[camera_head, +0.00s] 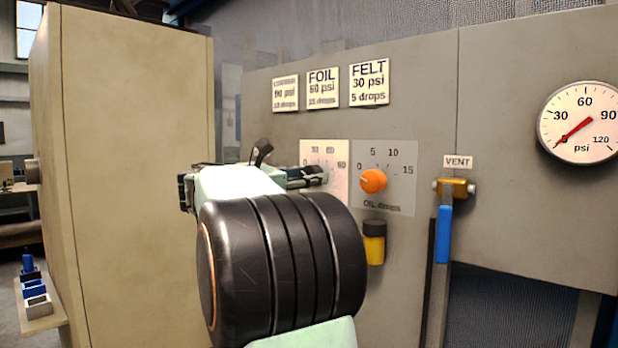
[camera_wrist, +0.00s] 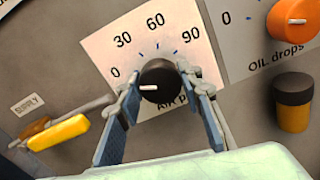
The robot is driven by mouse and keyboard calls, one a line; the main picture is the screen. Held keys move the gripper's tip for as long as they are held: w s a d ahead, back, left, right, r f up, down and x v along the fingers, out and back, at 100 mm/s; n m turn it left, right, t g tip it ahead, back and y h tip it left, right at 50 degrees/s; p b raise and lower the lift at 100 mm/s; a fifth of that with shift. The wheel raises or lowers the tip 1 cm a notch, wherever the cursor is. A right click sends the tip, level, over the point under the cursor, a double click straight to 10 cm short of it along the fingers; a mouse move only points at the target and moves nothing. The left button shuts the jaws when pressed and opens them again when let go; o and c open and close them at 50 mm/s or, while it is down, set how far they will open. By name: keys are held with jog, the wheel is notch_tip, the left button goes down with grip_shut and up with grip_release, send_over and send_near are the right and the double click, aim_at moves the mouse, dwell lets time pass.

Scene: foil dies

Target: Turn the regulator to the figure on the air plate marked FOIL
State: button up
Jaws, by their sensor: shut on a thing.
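The regulator is a black knob (camera_wrist: 158,76) on a white plate (camera_wrist: 103,45) marked 0, 30, 60 and 90 in the wrist view. Its white pointer line points left, near the 0 end. My gripper (camera_wrist: 156,90) is shut on the knob, one finger at each side. In the head view my gripper (camera_head: 318,176) reaches the panel and hides the knob. The FOIL plate (camera_head: 322,88) reads 60 psi and, less clearly, 15 drops. The round psi gauge (camera_head: 579,122) has its red needle at about 0.
Right of the regulator is the orange oil knob (camera_head: 373,181), with a yellow and black fitting (camera_head: 375,244) below. A blue VENT handle (camera_head: 443,234) hangs farther right. A yellow SUPPLY handle (camera_wrist: 58,133) is left of my fingers. A beige cabinet (camera_head: 130,160) stands left.

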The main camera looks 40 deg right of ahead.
jog(key=shift+m, duration=0.3)
jog(key=m+b, duration=0.2)
jog(key=m, duration=0.1)
jog(key=shift+f+m, duration=0.15)
jog(key=shift+m, duration=0.25)
jog(key=m+b, duration=0.3)
jog(key=m, duration=0.1)
jog(key=m+b, duration=0.3)
jog(key=m, duration=0.2)
jog(key=shift+m, duration=0.3)
jog(key=shift+m+b, duration=1.1)
jog(key=shift+m, duration=0.4)
jog(key=shift+r, duration=0.2)
jog(key=o, duration=1.2)
jog(key=shift+a, duration=0.15)
